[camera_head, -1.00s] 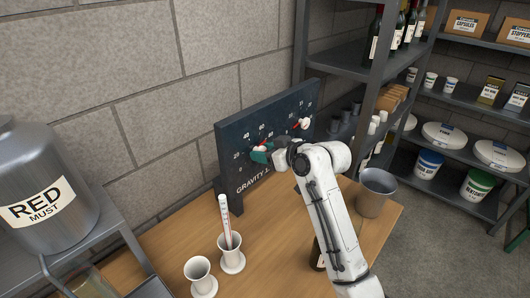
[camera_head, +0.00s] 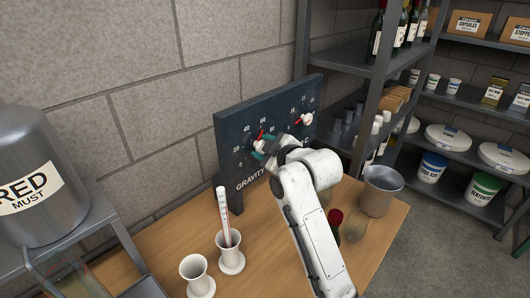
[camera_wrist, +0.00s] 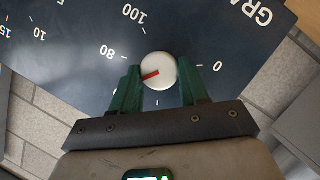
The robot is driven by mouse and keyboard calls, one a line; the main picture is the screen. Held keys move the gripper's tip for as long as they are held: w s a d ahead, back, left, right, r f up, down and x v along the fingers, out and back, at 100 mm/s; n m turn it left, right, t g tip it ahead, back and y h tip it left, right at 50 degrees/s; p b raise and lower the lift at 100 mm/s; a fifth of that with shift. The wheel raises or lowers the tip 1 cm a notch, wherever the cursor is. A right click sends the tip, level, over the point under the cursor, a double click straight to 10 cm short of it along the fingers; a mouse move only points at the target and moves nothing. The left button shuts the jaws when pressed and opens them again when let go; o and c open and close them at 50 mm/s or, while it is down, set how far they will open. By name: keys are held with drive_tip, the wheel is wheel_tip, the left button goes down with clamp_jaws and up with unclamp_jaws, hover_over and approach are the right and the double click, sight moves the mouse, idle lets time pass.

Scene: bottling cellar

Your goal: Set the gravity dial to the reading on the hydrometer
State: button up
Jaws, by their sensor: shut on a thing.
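The gravity dial's white knob (camera_wrist: 163,66) with a red pointer sits on the dark scale board (camera_head: 228,130). In the wrist view its pointer aims left and slightly down, toward the left finger, below the 80 mark. In the head view the pointer tip shows red just above my gripper, near the 60. My gripper (camera_head: 262,146) is shut on this knob, with its green fingers (camera_wrist: 159,84) on either side of it. The hydrometer (camera_head: 223,212), a white stem with red marks, stands upright in a white jar (camera_head: 230,262); its reading is too small to tell.
A second white knob (camera_head: 305,119) with a red pointer is on the board's right part. An empty white jar (camera_head: 194,268), a metal bucket (camera_head: 381,190) and a bottle (camera_head: 335,220) stand on the wooden table (camera_head: 262,262). A steel RED MUST tank (camera_head: 38,160) is at left.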

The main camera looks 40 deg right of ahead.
drive_tip(key=shift+f+n+h+b, duration=0.1)
drive_tip(key=shift+n+h+b, duration=0.25)
drive_tip(key=shift+n, duration=0.25)
drive_tip(key=o, duration=1)
drive_tip(key=shift+s+a, duration=0.1)
drive_tip(key=v, duration=1)
drive_tip(key=shift+s+a+b, duration=0.15)
drive_tip(key=shift+s+b, duration=0.15)
drive_tip(key=shift+b, duration=0.05)
